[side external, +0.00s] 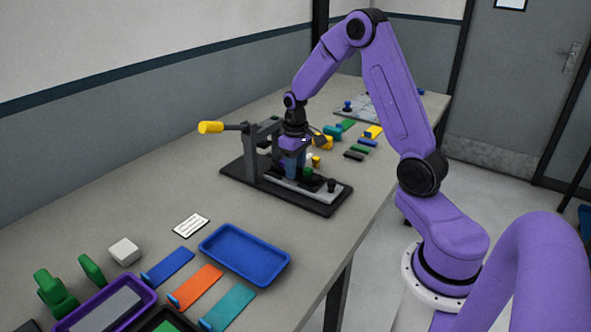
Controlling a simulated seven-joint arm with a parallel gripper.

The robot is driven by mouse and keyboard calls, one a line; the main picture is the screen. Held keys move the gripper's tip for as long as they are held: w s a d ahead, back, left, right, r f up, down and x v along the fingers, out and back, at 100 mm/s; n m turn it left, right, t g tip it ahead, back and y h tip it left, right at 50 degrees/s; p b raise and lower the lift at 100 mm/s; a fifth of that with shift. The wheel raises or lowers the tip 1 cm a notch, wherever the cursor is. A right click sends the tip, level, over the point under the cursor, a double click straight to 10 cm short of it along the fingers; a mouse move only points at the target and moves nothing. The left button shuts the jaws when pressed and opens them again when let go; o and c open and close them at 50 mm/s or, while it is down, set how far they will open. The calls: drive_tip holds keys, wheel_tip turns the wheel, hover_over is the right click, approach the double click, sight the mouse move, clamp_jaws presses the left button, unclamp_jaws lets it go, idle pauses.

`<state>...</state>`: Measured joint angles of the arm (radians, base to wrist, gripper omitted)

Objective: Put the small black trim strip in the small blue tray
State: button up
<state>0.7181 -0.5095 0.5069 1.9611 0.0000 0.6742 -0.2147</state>
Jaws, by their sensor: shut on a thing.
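My gripper (294,172) points down over the dark clamp fixture (234,172). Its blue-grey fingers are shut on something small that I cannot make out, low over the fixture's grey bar. A small black strip (353,155) lies on the table behind the fixture, beside a green strip; I cannot tell whether it is the trim strip. Dark parts also show on the fixture beside the fingers. The small blue tray (205,245) lies empty on the table in front of the fixture.
A yellow-handled lever (211,127) sticks out left from the fixture. Blue, orange (195,287) and teal (229,307) strips lie beside the tray. A purple tray (148,283), a white block (125,251) and green parts are at front left. The table's left middle is clear.

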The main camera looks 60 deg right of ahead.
drive_tip(key=shift+r, duration=0.45)
drive_tip(key=s+r, duration=0.1)
drive_tip(key=r, duration=0.1)
drive_tip(key=s+a+r, duration=0.1)
drive_tip(key=r, duration=0.1)
drive_tip(key=s+r, duration=0.2)
drive_tip(key=r, duration=0.1)
drive_tip(key=shift+s+a+r, duration=0.1)
drive_tip(key=shift+a, duration=0.15)
drive_tip(key=s+a+r, duration=0.3)
drive_tip(key=s+r, duration=0.1)
drive_tip(key=s, duration=0.5)
drive_tip(key=s+a+f, duration=0.1)
drive_tip(key=s+a, duration=0.2)
drive_tip(key=a, duration=0.7)
drive_tip(key=s+a+f, duration=0.1)
drive_tip(key=s+a, duration=0.1)
drive_tip(key=a, duration=0.8)
hover_over(244, 257)
drive_tip(key=s, duration=0.1)
drive_tip(key=f, duration=0.8)
drive_tip(key=shift+d+f, duration=0.2)
drive_tip(key=shift+d, duration=0.05)
drive_tip(key=shift+w+a+f, duration=0.15)
drive_tip(key=shift+w+f, duration=0.3)
drive_tip(key=shift+f, duration=0.1)
drive_tip(key=shift+w+f, duration=0.1)
drive_tip(key=shift+f, duration=1.55)
